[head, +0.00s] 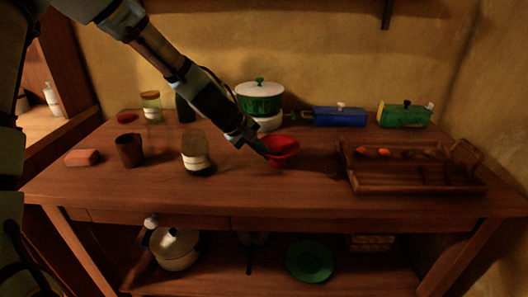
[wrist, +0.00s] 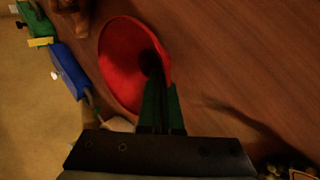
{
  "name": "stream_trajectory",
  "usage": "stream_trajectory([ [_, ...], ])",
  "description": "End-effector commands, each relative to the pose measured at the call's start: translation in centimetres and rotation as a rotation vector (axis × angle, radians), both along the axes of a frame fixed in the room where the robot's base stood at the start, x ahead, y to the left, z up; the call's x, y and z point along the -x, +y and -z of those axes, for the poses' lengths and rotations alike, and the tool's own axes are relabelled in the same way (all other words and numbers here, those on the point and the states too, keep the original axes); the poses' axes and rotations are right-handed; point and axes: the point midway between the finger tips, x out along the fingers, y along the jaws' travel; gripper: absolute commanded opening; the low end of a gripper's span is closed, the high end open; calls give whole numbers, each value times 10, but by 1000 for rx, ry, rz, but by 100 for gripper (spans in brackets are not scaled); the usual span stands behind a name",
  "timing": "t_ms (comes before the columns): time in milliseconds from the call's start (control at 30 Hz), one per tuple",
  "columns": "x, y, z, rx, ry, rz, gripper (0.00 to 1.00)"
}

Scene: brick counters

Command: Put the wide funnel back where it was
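The wide funnel (head: 284,146) is red and shows right at my gripper's tip, over the middle of the wooden counter. In the wrist view the funnel (wrist: 122,62) shows its wide mouth, with its near wall between my gripper's green fingers (wrist: 160,105). My gripper (head: 262,148) is closed on the funnel's side. The funnel appears held a little above the counter, tilted. Its spout is not clearly visible.
A labelled jar (head: 196,153) and brown cup (head: 130,151) stand left. Behind are a green pot (head: 260,104), a blue box (head: 340,117) and a green box (head: 402,115). A wooden tray (head: 415,186) lies right. The front middle counter is clear.

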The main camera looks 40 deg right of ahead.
Motion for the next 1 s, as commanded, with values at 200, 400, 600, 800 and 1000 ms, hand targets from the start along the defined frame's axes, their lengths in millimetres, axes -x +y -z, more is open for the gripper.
stream_trajectory([
  [200,0,0,0,0,0,0,25],
  [400,0,0,0,0,0,0,32],
  [600,0,0,-5,0,0,0,32],
  [800,-4,18,-25,1,-4,-2,32],
  [1000,-9,43,-58,1,-4,-2,32],
])
